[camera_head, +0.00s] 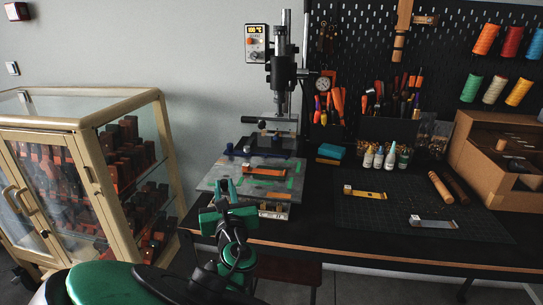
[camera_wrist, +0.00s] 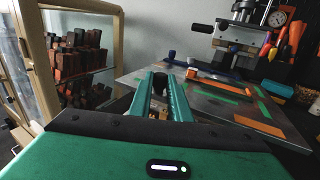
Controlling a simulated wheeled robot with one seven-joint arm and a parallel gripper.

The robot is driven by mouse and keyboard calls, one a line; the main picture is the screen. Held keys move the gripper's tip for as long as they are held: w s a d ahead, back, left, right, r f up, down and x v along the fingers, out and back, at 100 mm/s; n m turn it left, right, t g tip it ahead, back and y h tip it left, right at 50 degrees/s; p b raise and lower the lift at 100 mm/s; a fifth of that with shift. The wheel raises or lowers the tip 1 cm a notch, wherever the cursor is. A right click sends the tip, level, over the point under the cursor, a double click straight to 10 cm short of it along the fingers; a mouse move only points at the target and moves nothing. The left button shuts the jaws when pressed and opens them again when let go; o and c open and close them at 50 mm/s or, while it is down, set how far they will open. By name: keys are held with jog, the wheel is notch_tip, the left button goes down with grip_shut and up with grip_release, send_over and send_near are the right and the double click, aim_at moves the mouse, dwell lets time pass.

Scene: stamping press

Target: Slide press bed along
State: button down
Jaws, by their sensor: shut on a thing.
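The press bed (camera_head: 288,172) is a flat grey plate with green and orange strips, set under the stamping press (camera_head: 282,75). It spreads to the right of my fingers in the wrist view (camera_wrist: 150,76). My green gripper (camera_head: 226,186) is at the bed's front left edge. In the wrist view, my two fingers (camera_wrist: 160,88) are closed around a small dark part at the bed's edge. The fingers hide most of this part, so its exact shape cannot be told.
A glass cabinet (camera_head: 88,125) with dark blocks stands close on the left. The black worktable (camera_head: 350,246) carries a cutting mat (camera_head: 385,215) with small tools, bottles (camera_head: 380,158) and a brown organiser (camera_head: 500,160) to the right. A pegboard (camera_head: 440,60) is behind.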

jog(key=shift+w+d, duration=0.25)
jog(key=shift+w, duration=2.4)
jog(key=shift+w+d, duration=0.3)
jog(key=shift+w, duration=2.3)
jog(key=shift+w+d, duration=0.25)
jog(key=shift+w, duration=2.4)
jog(key=c, duration=1.6)
grip_release()
jog(key=shift+o, duration=0.2)
